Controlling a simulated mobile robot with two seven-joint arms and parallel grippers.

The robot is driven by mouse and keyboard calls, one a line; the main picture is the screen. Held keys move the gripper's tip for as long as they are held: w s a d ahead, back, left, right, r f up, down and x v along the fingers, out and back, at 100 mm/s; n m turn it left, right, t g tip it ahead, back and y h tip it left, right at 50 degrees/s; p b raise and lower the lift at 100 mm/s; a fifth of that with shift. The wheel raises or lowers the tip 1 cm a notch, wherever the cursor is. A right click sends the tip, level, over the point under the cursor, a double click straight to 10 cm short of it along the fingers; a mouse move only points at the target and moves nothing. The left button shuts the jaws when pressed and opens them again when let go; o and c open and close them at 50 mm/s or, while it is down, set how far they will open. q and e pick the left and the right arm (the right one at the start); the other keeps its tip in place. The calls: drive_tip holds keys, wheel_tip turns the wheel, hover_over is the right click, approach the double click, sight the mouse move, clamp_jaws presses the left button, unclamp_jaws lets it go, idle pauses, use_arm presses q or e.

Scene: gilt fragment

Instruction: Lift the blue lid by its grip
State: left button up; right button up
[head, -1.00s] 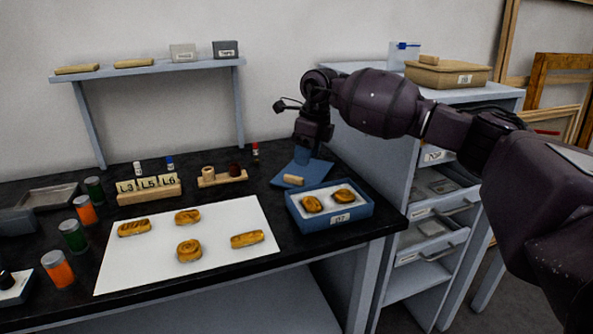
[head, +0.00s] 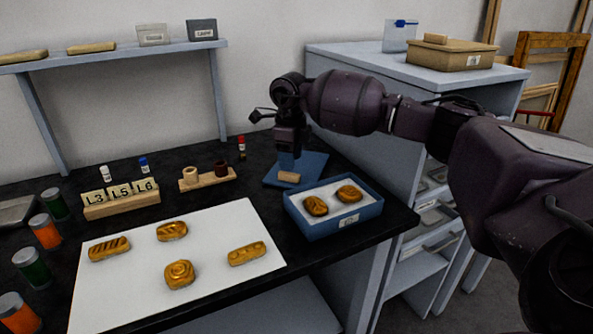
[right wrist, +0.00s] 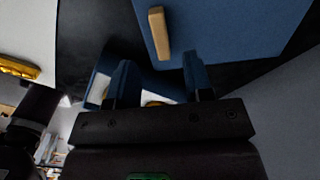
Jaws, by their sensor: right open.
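The blue lid (head: 312,163) lies flat on the black bench behind the blue box. Its grip is a pale wooden bar (head: 289,177) on top. My right gripper (head: 288,156) hangs fingers-down over the lid, just behind the grip in the picture. In the right wrist view the gripper (right wrist: 160,76) is open with nothing between its fingers. The lid (right wrist: 240,30) fills the top right there, and the grip (right wrist: 159,32) stands beyond the gap between the fingertips, apart from them. My left gripper is not in view.
The open blue box (head: 330,230) with two golden pieces stands in front of the lid. A wooden holder (head: 208,181) and a red-capped vial (head: 241,148) are to the left. A grey cabinet (head: 378,68) rises at right. Several gilt pieces lie on a white sheet (head: 215,230).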

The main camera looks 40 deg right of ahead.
sight(289, 173)
drive_tip(key=f, duration=0.3)
drive_tip(key=f+b, duration=0.1)
drive_tip(key=f, duration=0.1)
drive_tip(key=shift+w, duration=0.25)
drive_tip(key=shift+c, duration=0.5)
clamp_jaws()
